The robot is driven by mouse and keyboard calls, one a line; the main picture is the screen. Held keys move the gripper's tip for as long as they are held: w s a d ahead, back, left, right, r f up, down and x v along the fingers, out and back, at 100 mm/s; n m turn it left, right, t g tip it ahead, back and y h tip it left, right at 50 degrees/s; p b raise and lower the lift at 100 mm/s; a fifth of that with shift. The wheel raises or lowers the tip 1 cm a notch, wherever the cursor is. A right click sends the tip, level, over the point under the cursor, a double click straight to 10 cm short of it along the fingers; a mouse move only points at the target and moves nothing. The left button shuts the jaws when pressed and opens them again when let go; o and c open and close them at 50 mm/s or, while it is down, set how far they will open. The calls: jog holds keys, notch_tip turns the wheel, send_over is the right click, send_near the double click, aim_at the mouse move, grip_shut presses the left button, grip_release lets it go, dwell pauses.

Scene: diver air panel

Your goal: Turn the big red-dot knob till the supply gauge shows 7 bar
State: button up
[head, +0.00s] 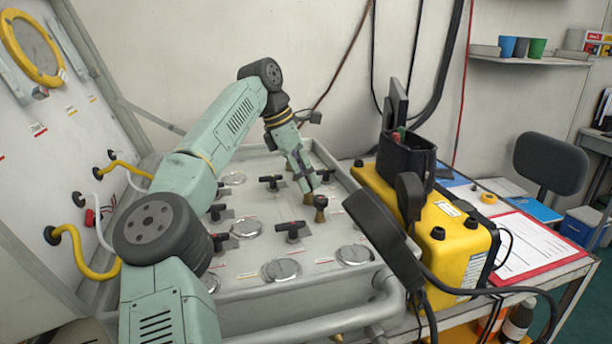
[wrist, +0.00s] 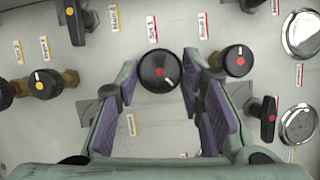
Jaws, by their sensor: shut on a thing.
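In the head view my gripper (head: 306,184) reaches down to the panel and mostly hides this knob. Round gauges (wrist: 298,125) show on the panel, but their faces are pale and seen at a slant. I cannot read a needle or tell which is the supply gauge.
A smaller red-dot knob (wrist: 238,61) stands close right of my right finger. A yellow-dot knob (wrist: 45,83) is at the left. Bar handles (head: 293,231) stand up around the panel. A yellow case (head: 440,232) with a black handset (head: 385,238) flanks the panel's right side.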

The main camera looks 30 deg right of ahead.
jog(key=shift+w+m+g, duration=0.1)
jog(key=shift+m+g, duration=0.3)
jog(key=shift+m, duration=0.9)
jog(key=shift+y, duration=0.3)
jog(key=o, duration=1.2)
jog(key=shift+c, duration=0.2)
